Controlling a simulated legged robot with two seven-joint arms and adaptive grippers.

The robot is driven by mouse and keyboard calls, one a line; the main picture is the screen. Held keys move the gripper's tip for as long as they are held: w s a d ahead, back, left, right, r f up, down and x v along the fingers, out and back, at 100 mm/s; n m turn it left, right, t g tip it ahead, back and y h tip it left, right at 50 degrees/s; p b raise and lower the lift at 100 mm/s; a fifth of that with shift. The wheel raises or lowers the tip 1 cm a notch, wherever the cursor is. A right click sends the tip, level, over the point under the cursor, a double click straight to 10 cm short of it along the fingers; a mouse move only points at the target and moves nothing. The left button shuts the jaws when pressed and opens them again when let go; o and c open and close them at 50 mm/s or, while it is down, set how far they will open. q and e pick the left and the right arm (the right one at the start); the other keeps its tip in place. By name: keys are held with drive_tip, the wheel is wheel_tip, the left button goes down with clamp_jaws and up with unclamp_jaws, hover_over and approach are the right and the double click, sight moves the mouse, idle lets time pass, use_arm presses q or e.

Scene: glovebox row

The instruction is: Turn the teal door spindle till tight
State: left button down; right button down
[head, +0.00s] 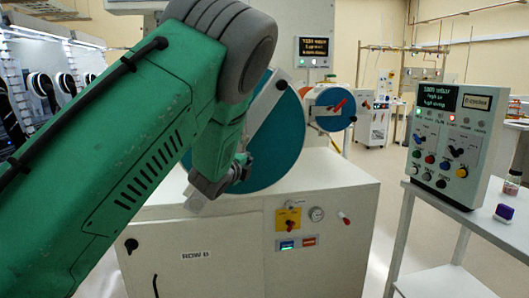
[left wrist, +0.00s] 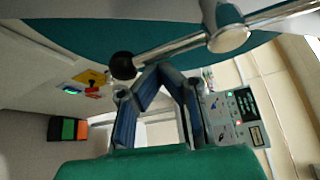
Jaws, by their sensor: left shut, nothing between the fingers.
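The large round teal door (head: 280,150) stands on the front of the white cabinet, partly hidden by my green left arm. Its spindle shows in the left wrist view as a silver hub (left wrist: 228,39) with a long bar across the teal face. A black ball knob (left wrist: 122,66) sits at one end of the bar. In the head view only parts of a pale bar (head: 262,103) show past my arm. My left gripper (head: 238,172) is in front of the door's lower part, shut and empty. In the left wrist view its blue-padded fingers (left wrist: 159,70) are near the knob; contact cannot be told. My right gripper is out of view.
A smaller blue door (head: 331,108) with a red handle is farther back. The white cabinet (head: 215,262) carries a yellow switch plate (head: 289,219) and a gauge (head: 316,214). A control box (head: 452,140) stands on a side table at right. Floor shows between cabinet and table.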

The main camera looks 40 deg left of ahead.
use_arm(q)
drive_tip(key=shift+s+a+f+m+g+p, duration=0.1)
drive_tip(key=shift+s+a+m+g+p, duration=0.2)
drive_tip(key=shift+a, duration=0.3)
drive_tip(key=shift+s+a+f+m+g+p, duration=0.1)
drive_tip(key=shift+s+a+m+g+p, duration=0.15)
drive_tip(key=shift+a, duration=0.35)
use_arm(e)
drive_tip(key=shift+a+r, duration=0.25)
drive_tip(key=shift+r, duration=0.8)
use_arm(q)
drive_tip(key=shift+s+r, duration=0.1)
drive_tip(key=shift+s, duration=0.05)
